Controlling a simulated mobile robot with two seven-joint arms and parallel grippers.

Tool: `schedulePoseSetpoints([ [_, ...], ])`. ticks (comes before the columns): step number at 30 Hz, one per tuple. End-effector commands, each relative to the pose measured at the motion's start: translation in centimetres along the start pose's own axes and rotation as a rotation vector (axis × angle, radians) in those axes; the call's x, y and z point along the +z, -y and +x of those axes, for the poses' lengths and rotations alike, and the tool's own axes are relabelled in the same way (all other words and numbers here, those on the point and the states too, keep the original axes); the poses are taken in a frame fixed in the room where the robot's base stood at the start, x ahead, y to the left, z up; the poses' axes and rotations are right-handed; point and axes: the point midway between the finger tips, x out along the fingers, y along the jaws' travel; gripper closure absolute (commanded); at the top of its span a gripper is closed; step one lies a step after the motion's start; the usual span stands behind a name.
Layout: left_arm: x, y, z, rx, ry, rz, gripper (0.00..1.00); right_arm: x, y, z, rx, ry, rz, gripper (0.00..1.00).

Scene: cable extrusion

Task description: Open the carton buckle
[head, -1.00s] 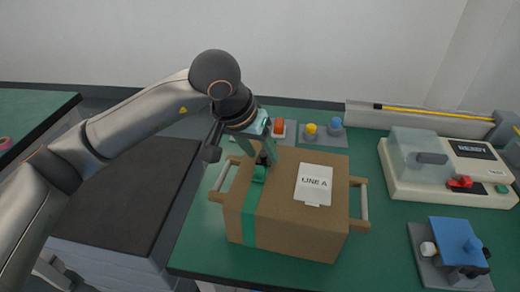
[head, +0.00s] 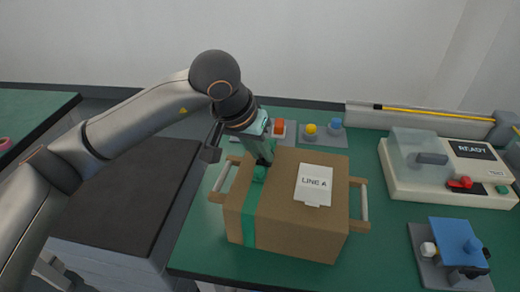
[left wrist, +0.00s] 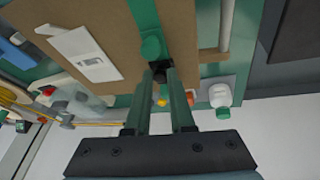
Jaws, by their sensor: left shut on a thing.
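The brown carton (head: 300,235) stands on the green bench with a green strap (head: 249,228) running over its top and down its front. The buckle (head: 259,174) is a green piece on the strap, with a dark part by it at the fingers; its green piece also shows in the left wrist view (left wrist: 152,48). My left gripper (head: 265,160) reaches down from above, shut on the buckle's dark part. In the left wrist view the fingertips (left wrist: 161,72) close around this dark part, partly hiding it. My right gripper is not in view.
The carton has side handles (head: 364,203) and a white LINE A label (head: 313,184). Orange, yellow (head: 310,129) and blue (head: 336,121) buttons stand behind it. A machine (head: 455,170) and a blue-topped fixture (head: 455,240) are at the right.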

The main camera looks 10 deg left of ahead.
Motion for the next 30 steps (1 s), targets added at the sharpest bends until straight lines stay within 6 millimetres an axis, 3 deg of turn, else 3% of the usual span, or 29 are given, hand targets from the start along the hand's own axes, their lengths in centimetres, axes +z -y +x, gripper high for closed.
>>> schedulePoseSetpoints([
  [10,-0.6,0.0,-0.5,0.008,0.068,-0.017,1.00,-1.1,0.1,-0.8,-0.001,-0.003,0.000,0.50],
  [21,-1.9,0.0,-1.0,0.040,0.309,-0.068,1.00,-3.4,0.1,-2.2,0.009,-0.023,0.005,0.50],
  [30,-2.7,0.1,-0.8,0.062,0.465,-0.099,1.00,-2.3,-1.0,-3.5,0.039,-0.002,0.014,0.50],
])
